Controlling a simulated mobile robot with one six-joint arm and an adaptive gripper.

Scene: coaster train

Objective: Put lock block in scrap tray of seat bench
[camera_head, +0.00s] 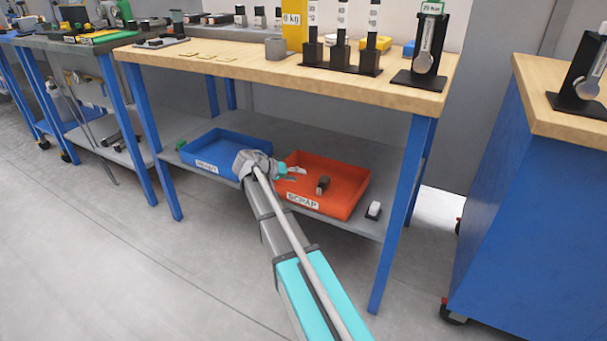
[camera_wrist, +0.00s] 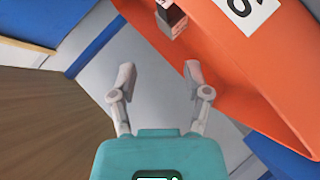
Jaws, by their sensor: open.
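The orange scrap tray (camera_head: 350,205) sits on the lower shelf of the bench, with a "SCRAP" label on its front. A small dark block (camera_head: 322,184) lies inside it. In the wrist view a dark block with a grey face (camera_wrist: 172,20) shows against the orange tray wall (camera_wrist: 235,65). Another small block, dark and white (camera_head: 373,210), lies on the shelf right of the tray. I cannot tell which is the lock block. My gripper (camera_head: 292,173) is at the tray's left side; in the wrist view my gripper (camera_wrist: 158,78) is open with nothing between its fingers.
A blue tray (camera_head: 205,168) labelled "READY" stands left on the same shelf (camera_head: 175,125), with a small green item beside it. The wooden benchtop (camera_head: 240,62) overhangs the shelf. Blue bench legs (camera_head: 405,190) frame it. A blue cabinet (camera_head: 540,220) stands at right.

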